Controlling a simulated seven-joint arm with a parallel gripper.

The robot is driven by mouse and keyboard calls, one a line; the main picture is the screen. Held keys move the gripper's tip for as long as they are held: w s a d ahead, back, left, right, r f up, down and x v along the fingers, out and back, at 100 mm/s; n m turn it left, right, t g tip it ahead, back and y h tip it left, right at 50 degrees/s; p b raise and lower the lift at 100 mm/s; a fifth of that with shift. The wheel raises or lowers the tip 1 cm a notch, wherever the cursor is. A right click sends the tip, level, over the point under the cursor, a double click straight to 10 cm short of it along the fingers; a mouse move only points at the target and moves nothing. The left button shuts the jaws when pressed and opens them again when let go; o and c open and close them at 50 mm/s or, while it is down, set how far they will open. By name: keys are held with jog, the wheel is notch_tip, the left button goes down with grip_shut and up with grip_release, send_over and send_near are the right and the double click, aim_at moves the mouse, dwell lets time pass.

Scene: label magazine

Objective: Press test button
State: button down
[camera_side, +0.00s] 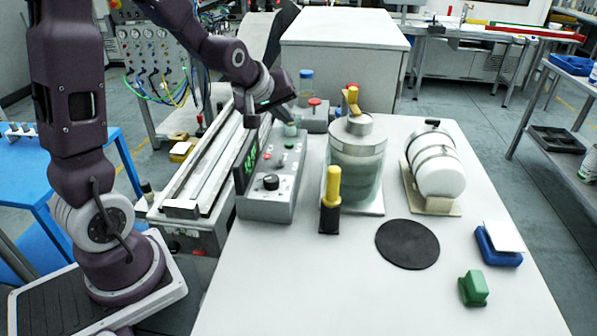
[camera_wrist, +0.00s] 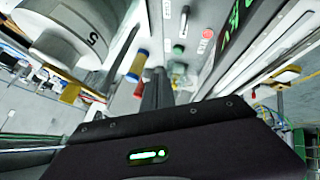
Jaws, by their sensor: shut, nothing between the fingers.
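The grey control panel box (camera_side: 262,208) has a green-lit display (camera_side: 250,160), a black knob (camera_side: 271,182) and small red and green buttons. I cannot read which one is the test button. My gripper (camera_side: 287,114) is shut and empty over the far end of the panel, close to a pale green translucent part (camera_side: 291,130). In the wrist view my fingertips (camera_wrist: 158,72) are together beside that pale green part (camera_wrist: 178,72); I cannot tell if they touch. The wrist view also shows a green button (camera_wrist: 178,48) and a red button (camera_wrist: 207,33) on the panel.
A grey box with a red mushroom button (camera_side: 314,102) stands behind the panel. A metal canister (camera_side: 357,160) and a yellow-topped black bottle (camera_side: 331,200) are to the right. A white cylinder (camera_side: 436,165) and a black disc (camera_side: 407,244) lie farther right.

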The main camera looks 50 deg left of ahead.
jog(key=s+d+r+m+h, duration=0.2)
jog(key=s+d+r+m, duration=0.4)
jog(key=s+d, duration=0.45)
jog(key=s+d+m+g+h, duration=0.1)
jog(key=s+d+m, duration=0.2)
jog(key=s, duration=0.5)
jog(key=s+d+m+g, duration=0.1)
jog(key=s+d+m, duration=0.2)
jog(key=s, duration=0.4)
jog(key=w+a+r+m+g, duration=0.2)
jog(key=w+a+r, duration=0.15)
jog(key=w, duration=0.35)
jog(key=w+a+r+m+g, duration=0.1)
jog(key=w+a+r+m, duration=0.2)
jog(key=w, duration=0.5)
jog(key=w+a+f+m+g, duration=0.1)
jog(key=w+a+f+m, duration=0.1)
jog(key=w+a, duration=0.5)
jog(key=w+a+f+m+g, duration=0.2)
jog(key=w+a+f, duration=0.2)
jog(key=w+a, duration=0.3)
jog(key=shift+w+a+f, duration=0.2)
jog(key=shift+w+f, duration=0.05)
